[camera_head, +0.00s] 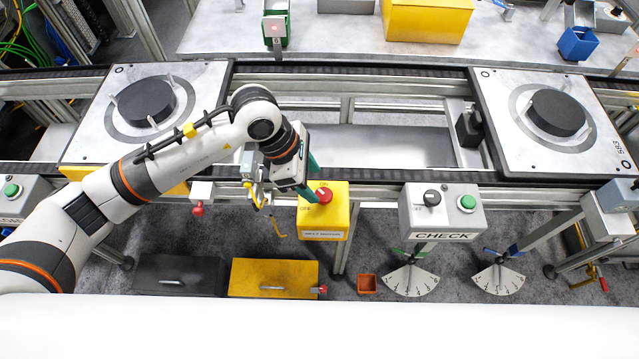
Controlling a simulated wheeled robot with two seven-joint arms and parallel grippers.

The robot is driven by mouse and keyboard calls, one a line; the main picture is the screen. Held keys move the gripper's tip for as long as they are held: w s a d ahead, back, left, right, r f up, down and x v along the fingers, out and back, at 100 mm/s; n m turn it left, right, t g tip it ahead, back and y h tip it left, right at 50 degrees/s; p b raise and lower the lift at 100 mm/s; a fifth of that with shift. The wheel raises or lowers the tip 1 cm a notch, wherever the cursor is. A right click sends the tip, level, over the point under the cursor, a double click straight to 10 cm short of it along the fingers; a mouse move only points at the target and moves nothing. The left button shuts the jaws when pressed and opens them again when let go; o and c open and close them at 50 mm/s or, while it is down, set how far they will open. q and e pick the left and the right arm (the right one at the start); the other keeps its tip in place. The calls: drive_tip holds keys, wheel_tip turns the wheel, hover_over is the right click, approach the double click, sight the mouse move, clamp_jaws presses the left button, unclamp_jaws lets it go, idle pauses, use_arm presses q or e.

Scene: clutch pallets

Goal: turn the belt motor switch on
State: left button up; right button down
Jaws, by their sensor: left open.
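The belt motor switch is a red knob (323,195) on top of a yellow box (322,221) at the front rail, near the middle of the view. ON is printed behind the knob and OFF at its front left. I cannot tell clearly which mark the knob points to. My left gripper (311,179) comes in from the left, with its teal fingers open right beside the knob on its left. Whether a finger touches the knob is unclear. My right gripper is out of view.
A grey CHECK box (441,212) with a black knob and green button stands to the right. Two pallets with black discs, left (88,135) and right (500,95), sit on the conveyor.

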sight(322, 192)
use_arm(q)
drive_tip(key=shift+p+x, duration=0.4)
drive_tip(key=shift+x, duration=2)
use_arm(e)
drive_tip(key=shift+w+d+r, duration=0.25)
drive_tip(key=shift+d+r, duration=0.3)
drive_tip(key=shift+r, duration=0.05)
